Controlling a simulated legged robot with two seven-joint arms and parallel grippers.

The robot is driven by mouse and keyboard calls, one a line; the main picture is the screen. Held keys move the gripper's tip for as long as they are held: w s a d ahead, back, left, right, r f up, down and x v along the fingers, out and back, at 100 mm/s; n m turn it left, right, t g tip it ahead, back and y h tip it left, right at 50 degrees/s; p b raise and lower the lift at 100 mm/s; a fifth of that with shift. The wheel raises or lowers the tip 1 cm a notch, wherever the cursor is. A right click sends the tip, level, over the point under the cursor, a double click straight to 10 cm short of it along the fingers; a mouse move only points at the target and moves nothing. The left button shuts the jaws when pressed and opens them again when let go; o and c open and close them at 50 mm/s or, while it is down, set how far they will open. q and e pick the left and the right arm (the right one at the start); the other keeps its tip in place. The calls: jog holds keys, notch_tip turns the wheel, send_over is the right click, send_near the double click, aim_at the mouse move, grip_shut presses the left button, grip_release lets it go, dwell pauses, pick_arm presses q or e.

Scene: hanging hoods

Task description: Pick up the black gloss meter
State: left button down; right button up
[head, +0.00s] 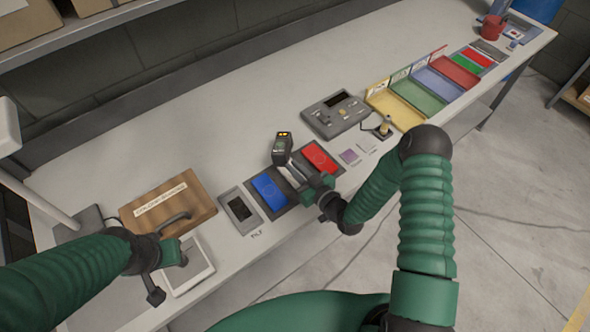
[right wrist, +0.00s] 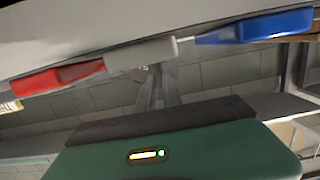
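A dark upright handheld device with a small screen and yellow marking, which looks like the black gloss meter (head: 282,148), stands between the blue and red panels in the head view. My right gripper (head: 296,174) reaches in just below and right of it, its grey fingers pointing at it. In the right wrist view the fingers (right wrist: 157,88) extend toward a grey block (right wrist: 143,52) between the panels. I cannot tell whether they grip anything. My left gripper (head: 178,252) is over a white tablet-like plate (head: 190,270); its finger opening is unclear.
The blue panel (head: 269,190) and red panel (head: 319,158) flank the device. A black tile in a grey frame (head: 241,211) and a wooden box (head: 165,205) lie left. A grey console (head: 335,114) and coloured trays (head: 415,97) stand right. The table behind the device is clear.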

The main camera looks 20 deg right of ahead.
jog(key=o, duration=1.2)
jog(key=shift+s, duration=0.1)
